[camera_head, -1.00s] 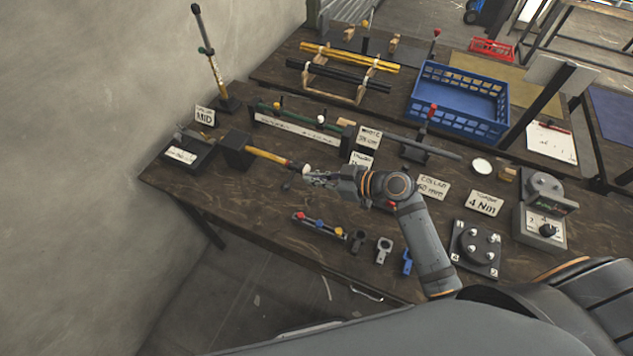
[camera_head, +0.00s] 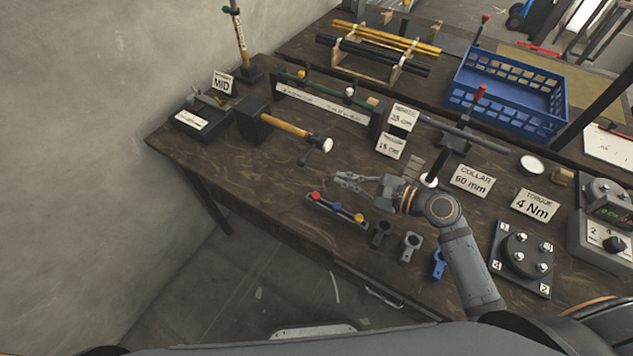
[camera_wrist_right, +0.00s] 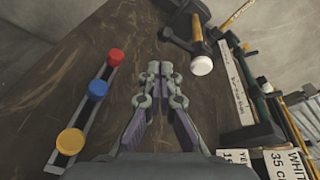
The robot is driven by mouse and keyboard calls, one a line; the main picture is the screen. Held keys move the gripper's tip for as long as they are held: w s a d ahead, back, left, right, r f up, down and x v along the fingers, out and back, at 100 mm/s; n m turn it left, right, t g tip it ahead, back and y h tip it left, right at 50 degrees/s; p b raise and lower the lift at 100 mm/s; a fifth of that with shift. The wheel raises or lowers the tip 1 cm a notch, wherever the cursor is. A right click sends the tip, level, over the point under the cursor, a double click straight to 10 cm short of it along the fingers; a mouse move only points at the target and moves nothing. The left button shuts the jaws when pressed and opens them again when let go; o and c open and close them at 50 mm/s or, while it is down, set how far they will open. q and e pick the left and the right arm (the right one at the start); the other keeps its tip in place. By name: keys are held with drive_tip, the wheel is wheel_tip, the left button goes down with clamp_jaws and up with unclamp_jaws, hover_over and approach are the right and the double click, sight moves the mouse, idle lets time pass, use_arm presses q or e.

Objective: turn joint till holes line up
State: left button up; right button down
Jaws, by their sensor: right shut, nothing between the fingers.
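A black block (camera_head: 253,120) at the left of the table holds a yellow-orange tube (camera_head: 283,126) that lies flat. The tube has a dark section and a white cap (camera_head: 327,145) at its free end. Holes in the tube cannot be made out. In the right wrist view the tube (camera_wrist_right: 197,36) and white cap (camera_wrist_right: 201,66) are at upper right. My right gripper (camera_head: 340,179) is shut and empty, apart from the cap and on the table's front side of it. It also shows in the right wrist view (camera_wrist_right: 159,70). My left gripper is not in view.
A rack with red, blue and yellow knobs (camera_head: 337,207) lies just in front of my right gripper. Grey and blue clamps (camera_head: 411,246) stand near the front edge. A long white-faced gauge (camera_head: 325,104) lies behind the tube. Bare wood is free left of the rack.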

sight(311, 151)
drive_tip(key=m, duration=0.1)
drive_tip(key=f+m, duration=0.1)
drive_tip(key=m, duration=0.1)
drive_tip(key=m+b, duration=0.1)
drive_tip(key=shift+d+f+m, duration=0.2)
drive_tip(key=shift+f+m, duration=0.1)
drive_tip(key=shift+f, duration=0.1)
drive_tip(key=shift+s+m, duration=0.1)
drive_tip(key=shift+m, duration=0.5)
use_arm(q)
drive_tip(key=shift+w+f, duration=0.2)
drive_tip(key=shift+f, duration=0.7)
use_arm(e)
drive_tip(key=x, duration=1)
drive_tip(key=shift+r, duration=0.15)
wheel_tip(311, 151, up, 2)
drive_tip(key=p, duration=0.4)
drive_tip(key=shift+a+m+p, duration=0.15)
drive_tip(key=shift+m+p, duration=0.15)
drive_tip(key=shift+m, duration=0.1)
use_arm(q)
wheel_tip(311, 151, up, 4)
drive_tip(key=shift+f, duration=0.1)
use_arm(e)
drive_tip(key=shift+f, duration=0.25)
